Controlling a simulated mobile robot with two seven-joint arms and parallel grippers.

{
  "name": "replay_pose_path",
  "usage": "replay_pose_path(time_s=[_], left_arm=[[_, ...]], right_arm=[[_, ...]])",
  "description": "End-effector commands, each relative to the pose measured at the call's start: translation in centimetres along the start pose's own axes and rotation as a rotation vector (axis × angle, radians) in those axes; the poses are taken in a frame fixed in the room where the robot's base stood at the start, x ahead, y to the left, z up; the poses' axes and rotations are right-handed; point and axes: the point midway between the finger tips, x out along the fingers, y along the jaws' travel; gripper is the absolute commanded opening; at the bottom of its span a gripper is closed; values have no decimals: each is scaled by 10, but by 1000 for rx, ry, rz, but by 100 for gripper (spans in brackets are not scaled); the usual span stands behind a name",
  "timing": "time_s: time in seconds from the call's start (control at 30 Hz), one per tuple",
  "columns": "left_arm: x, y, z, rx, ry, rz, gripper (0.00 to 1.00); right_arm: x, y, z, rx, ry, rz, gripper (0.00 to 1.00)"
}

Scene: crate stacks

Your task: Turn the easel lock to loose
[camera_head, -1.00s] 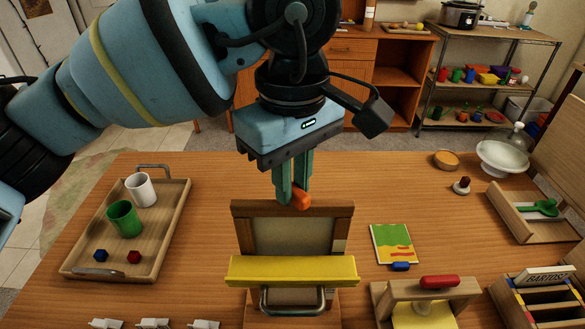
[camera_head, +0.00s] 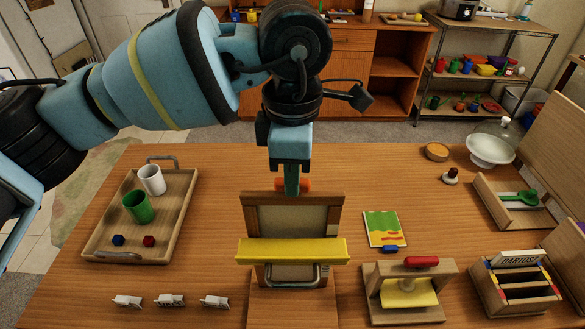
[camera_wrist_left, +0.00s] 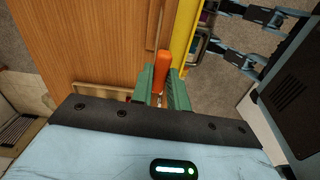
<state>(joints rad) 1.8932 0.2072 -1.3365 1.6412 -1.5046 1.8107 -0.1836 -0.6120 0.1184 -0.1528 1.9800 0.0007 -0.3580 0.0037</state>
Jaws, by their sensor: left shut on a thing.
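The wooden easel (camera_head: 248,218) stands upright at the middle of the table, with a yellow bar (camera_head: 291,251) across its front. The easel lock, an orange handle (camera_head: 306,185), sits at the top edge of the easel. It also shows in the left wrist view (camera_wrist_left: 162,70), between the green fingertips. My left gripper (camera_head: 291,188) points down over the easel top and is shut on this handle. Its fingers hide part of the handle and its base in the head view. The left gripper also shows in the left wrist view (camera_wrist_left: 161,88). My right gripper is not clearly in view.
A tray (camera_head: 177,225) with two mugs stands at the left. A painted card (camera_head: 382,225), a wooden stand with a red handle (camera_head: 422,262) and a file box (camera_head: 515,285) lie to the right. Small white clips (camera_head: 170,300) lie front left. The table behind the easel is mostly clear.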

Motion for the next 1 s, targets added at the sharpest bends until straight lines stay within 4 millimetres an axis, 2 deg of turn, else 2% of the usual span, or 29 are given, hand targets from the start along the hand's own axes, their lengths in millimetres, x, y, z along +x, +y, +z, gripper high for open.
replay_pose_path(time_s=[0.2, 0.7, 0.73, 0.8, 0.9, 1.0], left_arm=[[-2, 0, 0, -60, 0, 3, 0], [-1, 0, 0, -79, 0, 2, 0], [-1, 0, 0, -79, 0, 1, 19], [-1, 0, 0, -79, 0, 1, 28], [0, 0, 0, -78, 0, 1, 38], [0, 0, 0, -77, 0, 1, 38]], right_arm=[[-2, 1, -9, -4, 16, 2, 36], [-2, 1, -10, -2, 18, 3, 36], [-2, 1, -10, -1, 18, 3, 36], [-2, 1, -10, 0, 18, 3, 36], [-2, 0, -10, 3, 19, 3, 36], [-2, -1, -10, 6, 19, 3, 36]])
